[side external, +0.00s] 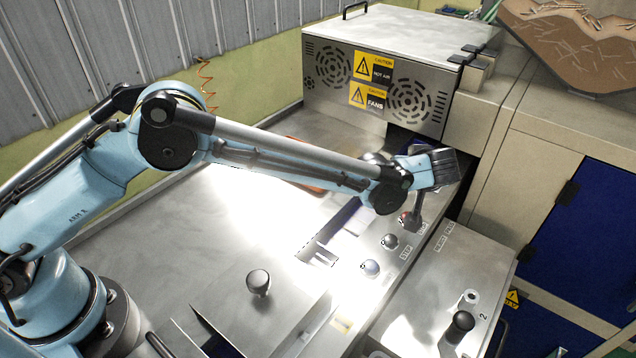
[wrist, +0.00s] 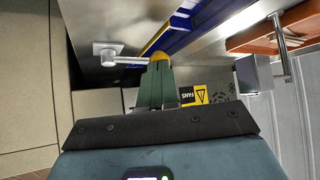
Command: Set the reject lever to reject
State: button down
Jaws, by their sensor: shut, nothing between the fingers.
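My gripper (side external: 409,217) points down over the control panel, with its fingers closed together. In the wrist view the narrow green fingers (wrist: 157,62) show with nothing seen between them. A silver lever arm (wrist: 126,60) on a small square plate reaches toward the fingertips from the left. Its free end is at or very near the fingers, and I cannot tell whether they touch. It looks like the reject lever, but its setting cannot be read. In the side view my gripper hides much of this spot, and a dark reddish tip shows at the fingers' lower end.
Two round metal knobs (side external: 389,241) stand just in front of my gripper on the panel (side external: 340,215). The fan box (side external: 372,80) rises behind my gripper.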

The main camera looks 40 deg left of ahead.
jog(key=shift+w+a, duration=0.2)
jog(key=shift+a, duration=0.15)
dwell(0.3)
jog(key=shift+w+a, duration=0.25)
jog(key=shift+a, duration=0.15)
jog(key=shift+w+a, duration=0.6)
jog(key=shift+a, duration=0.15)
jog(key=w+a+m+h, duration=0.2)
jog(key=w+m+h, duration=0.5)
jog(key=m+h, duration=0.2)
jog(key=m, duration=0.2)
jog(key=shift+m+t, duration=0.3)
jog(key=shift+t, duration=0.1)
jog(key=shift+d, duration=0.1)
